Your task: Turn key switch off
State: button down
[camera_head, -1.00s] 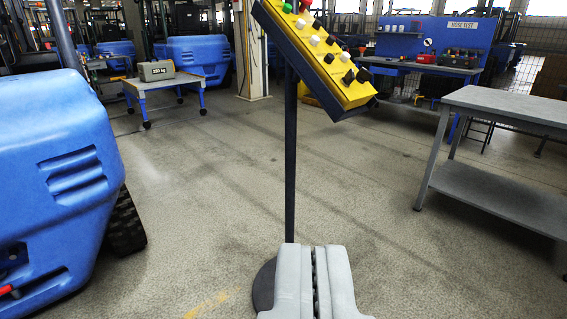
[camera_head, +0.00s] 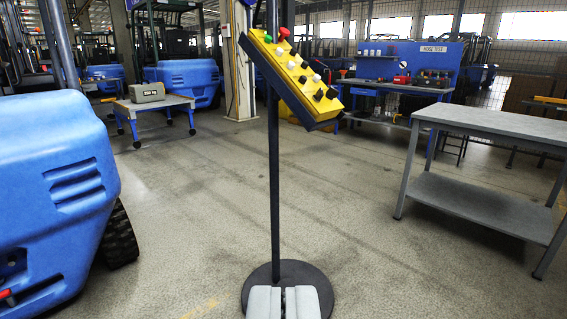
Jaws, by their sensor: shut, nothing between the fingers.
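A yellow control panel (camera_head: 288,78) sits tilted on a dark post (camera_head: 274,190) with a round dark base (camera_head: 262,281) on the floor. It carries a green button (camera_head: 268,38), a red button (camera_head: 283,33) and several white and black knobs. I cannot tell which of them is the key switch at this size. My gripper (camera_head: 284,291) is at the bottom middle, shut and empty. In the picture it lies well below the panel, in front of the post's base, and touches nothing visible.
A blue machine (camera_head: 60,190) with a track stands close on the left. A grey metal table (camera_head: 490,122) is on the right. A small cart (camera_head: 155,106) holds a grey weight (camera_head: 147,91). A blue hose test bench (camera_head: 410,75) is behind. The floor between is open.

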aim_at(317, 98)
jog(key=i+j+z, duration=0.15)
jog(key=i, duration=0.25)
jog(key=i+j+z, duration=0.15)
jog(key=i, duration=0.3)
